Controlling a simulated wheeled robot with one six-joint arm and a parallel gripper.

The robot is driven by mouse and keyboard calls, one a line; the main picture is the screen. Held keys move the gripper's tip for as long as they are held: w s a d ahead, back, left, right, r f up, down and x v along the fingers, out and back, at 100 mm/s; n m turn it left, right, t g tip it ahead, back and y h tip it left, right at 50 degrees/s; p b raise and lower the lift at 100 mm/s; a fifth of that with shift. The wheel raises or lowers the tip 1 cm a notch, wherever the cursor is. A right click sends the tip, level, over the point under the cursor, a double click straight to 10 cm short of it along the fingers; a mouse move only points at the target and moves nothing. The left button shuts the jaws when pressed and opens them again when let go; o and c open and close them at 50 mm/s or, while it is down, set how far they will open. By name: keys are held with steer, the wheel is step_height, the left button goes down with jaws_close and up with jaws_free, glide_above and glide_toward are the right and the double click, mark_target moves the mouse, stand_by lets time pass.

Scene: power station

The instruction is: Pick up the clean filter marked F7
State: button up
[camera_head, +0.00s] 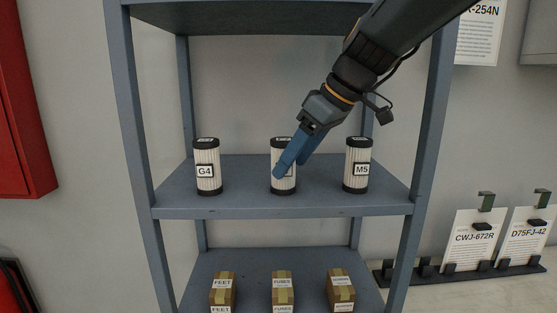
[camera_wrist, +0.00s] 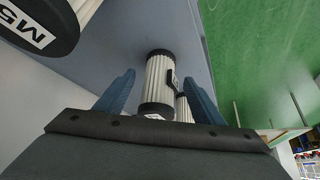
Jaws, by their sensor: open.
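Three white pleated filters with black end caps stand upright on the middle shelf. The left filter (camera_head: 208,184) is marked G4 and the right filter (camera_head: 357,183) is marked M5. My gripper (camera_head: 283,168) hides most of the label of the middle filter (camera_head: 286,186), so its marking cannot be read. My gripper is open and empty. In the wrist view the middle filter (camera_wrist: 157,88) appears between the two blue fingers, and its label is edge-on. The M5 filter (camera_wrist: 36,30) is close at the upper left there, and another filter (camera_wrist: 184,110) shows partly behind.
The blue-grey shelf (camera_head: 240,205) has uprights on both sides and a board above. The lower shelf holds brown boxes (camera_head: 282,290), some marked FEET and FUSES. A red cabinet (camera_head: 22,110) is at the left. Label cards (camera_head: 474,240) stand at the right.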

steer(key=shift+w+a, duration=0.5)
steer(key=shift+a, duration=0.25)
steer(key=shift+p+x, duration=1.05)
steer(key=shift+x, duration=1.6)
steer(key=shift+w, duration=0.1)
steer(key=shift+r, duration=0.1)
steer(key=c, duration=1.2)
